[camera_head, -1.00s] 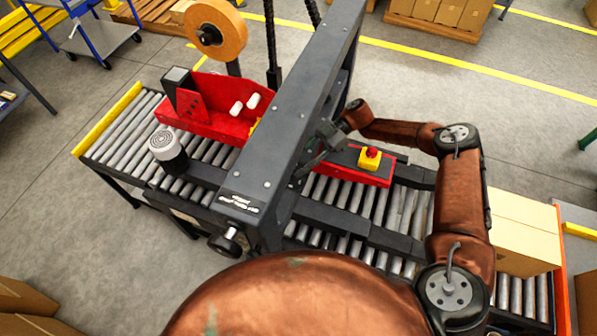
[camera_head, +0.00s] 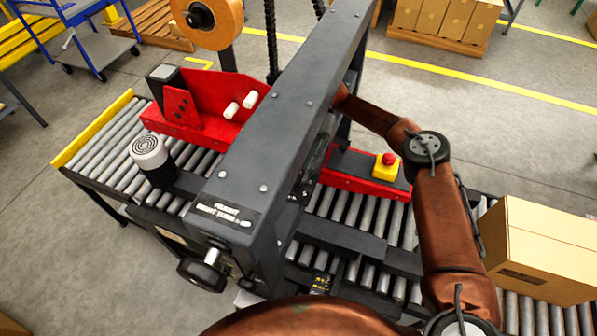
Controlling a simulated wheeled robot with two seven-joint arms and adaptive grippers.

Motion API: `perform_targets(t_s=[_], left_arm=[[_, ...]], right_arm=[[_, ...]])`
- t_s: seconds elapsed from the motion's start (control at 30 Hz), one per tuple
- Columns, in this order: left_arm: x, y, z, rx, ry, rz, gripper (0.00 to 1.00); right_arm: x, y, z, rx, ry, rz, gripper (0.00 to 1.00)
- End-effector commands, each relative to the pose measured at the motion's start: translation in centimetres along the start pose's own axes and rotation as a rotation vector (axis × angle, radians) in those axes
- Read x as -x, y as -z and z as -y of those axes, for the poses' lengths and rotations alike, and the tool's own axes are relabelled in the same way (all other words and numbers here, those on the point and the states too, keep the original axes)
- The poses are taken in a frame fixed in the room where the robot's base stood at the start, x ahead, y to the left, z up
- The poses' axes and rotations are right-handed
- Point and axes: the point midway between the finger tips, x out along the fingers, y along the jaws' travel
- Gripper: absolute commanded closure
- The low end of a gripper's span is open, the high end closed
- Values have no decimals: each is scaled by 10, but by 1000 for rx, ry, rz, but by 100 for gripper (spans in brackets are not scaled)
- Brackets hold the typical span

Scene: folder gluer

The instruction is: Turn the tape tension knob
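A large orange-tan tape roll (camera_head: 226,28) stands at the top left, cut by the frame's upper edge. A black round knob (camera_head: 200,15) sits at its hub. Another black knob (camera_head: 205,272) on a metal shaft sticks out at the near lower end of the dark cross beam (camera_head: 275,125). I cannot tell for sure which one is the tape tension knob. My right arm rises from the lower right and its far end passes behind the beam, which hides the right gripper. My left gripper is not in view.
A red guide (camera_head: 200,130) and a dark cylinder with a ringed white top (camera_head: 150,158) stand on the roller conveyor (camera_head: 92,140). A red emergency button on a yellow box (camera_head: 385,167) is beside my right arm. A cardboard box (camera_head: 545,250) sits at the right.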

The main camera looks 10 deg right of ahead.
Motion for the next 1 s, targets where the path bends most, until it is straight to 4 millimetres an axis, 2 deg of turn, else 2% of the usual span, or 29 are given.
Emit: perform_targets(t_s=[0.13,0.57,0.6,0.83,1.0], left_arm=[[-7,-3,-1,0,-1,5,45],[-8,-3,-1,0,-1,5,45],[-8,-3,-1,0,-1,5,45],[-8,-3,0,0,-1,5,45],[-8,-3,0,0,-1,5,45]], right_arm=[[-2,-2,-1,7,23,-1,93],[-2,0,-1,10,30,-1,93],[-2,0,-1,10,30,-1,68],[-1,0,-1,10,27,0,52],[-1,0,-1,10,26,0,52]])
